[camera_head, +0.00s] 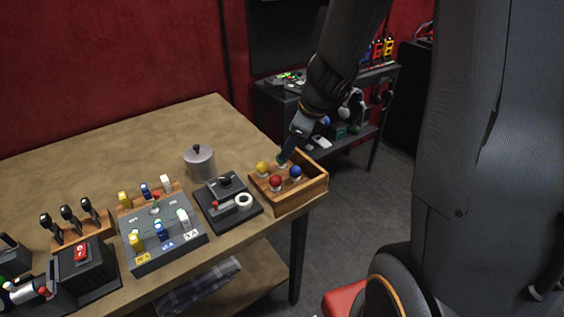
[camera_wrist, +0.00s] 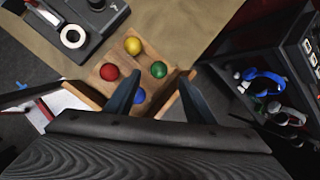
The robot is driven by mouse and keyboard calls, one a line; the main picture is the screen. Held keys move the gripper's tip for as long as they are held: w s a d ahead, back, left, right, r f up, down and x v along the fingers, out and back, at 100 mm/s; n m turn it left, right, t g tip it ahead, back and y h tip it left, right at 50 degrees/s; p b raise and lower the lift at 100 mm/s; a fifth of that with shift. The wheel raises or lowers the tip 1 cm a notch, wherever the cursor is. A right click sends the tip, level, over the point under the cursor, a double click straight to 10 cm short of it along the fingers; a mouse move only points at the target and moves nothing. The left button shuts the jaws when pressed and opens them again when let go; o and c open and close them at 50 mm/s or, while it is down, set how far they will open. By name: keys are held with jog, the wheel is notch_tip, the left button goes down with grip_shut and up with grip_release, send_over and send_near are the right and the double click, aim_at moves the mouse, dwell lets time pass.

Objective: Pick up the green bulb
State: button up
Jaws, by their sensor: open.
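The green bulb (camera_wrist: 158,69) sits in the wooden box with a yellow bulb (camera_wrist: 133,45), a red bulb (camera_wrist: 109,72) and a blue bulb (camera_wrist: 138,95). In the wrist view my gripper (camera_wrist: 157,80) is open, with its two dark fingers apart. The green bulb shows beyond and between the fingertips, with the blue bulb nearer, beside the left finger. In the head view my gripper (camera_head: 283,160) is over the back of the box and the green bulb is largely hidden by it. Nothing is seen held.
The wooden box (camera_head: 300,201) stands at the table's right edge and its walls surround the bulbs. A black device with a tape roll (camera_head: 243,200) is left of it, and a metal pot (camera_head: 199,163) behind that. A shelf with headphones (camera_wrist: 262,82) stands beyond the table.

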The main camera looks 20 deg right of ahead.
jog(key=b+x, duration=0.1)
jog(key=x, duration=0.4)
jog(key=shift+w+a+f, duration=0.2)
jog(key=shift+a+f, duration=0.05)
jog(key=shift+f, duration=0.1)
jog(key=shift+c, duration=0.4)
jog(key=c, duration=1)
